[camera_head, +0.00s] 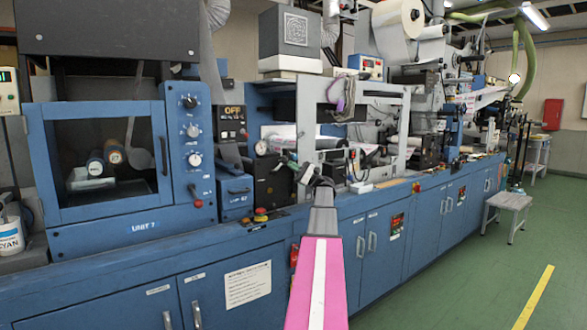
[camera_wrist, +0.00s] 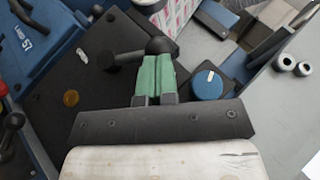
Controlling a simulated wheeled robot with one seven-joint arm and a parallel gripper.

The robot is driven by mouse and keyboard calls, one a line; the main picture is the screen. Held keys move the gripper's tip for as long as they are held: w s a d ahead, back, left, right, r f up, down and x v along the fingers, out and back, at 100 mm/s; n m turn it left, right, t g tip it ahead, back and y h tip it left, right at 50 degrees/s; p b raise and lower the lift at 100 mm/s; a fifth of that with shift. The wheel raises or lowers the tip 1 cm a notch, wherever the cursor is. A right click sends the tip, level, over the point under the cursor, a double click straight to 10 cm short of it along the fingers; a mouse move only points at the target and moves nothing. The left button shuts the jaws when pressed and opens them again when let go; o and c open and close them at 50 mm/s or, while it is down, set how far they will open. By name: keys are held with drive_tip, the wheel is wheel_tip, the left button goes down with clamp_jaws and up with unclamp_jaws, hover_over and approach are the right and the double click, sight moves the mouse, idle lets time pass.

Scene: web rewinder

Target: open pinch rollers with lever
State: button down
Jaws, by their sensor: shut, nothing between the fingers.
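In the wrist view, my gripper (camera_wrist: 158,58) points up the picture with its two green fingers side by side and shut. A black lever with a ball knob (camera_wrist: 158,45) is right at the fingertips. Its short arm (camera_wrist: 122,57) reaches left to a round end above a black panel (camera_wrist: 60,75). I cannot tell whether the fingers touch the knob, and nothing shows between them. In the head view, my gripper (camera_head: 318,183) is dark and small in front of the machine's middle section, and the lever there is too small to make out. The pinch rollers are not clearly seen.
A blue dial (camera_wrist: 207,83) sits just right of the fingers, and a brown button (camera_wrist: 71,98) is at left. Another black handle (camera_wrist: 11,125) is at the left edge. Blue cabinets (camera_head: 225,290) run under the machine. A grey step stool (camera_head: 508,203) stands on open green floor at right.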

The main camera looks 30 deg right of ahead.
drive_tip(key=shift+a+r, duration=0.25)
drive_tip(key=shift+r, duration=0.3)
drive_tip(key=shift+s+a+r, duration=0.1)
drive_tip(key=shift+a+r, duration=0.95)
drive_tip(key=shift+r, duration=0.15)
idle(0.3)
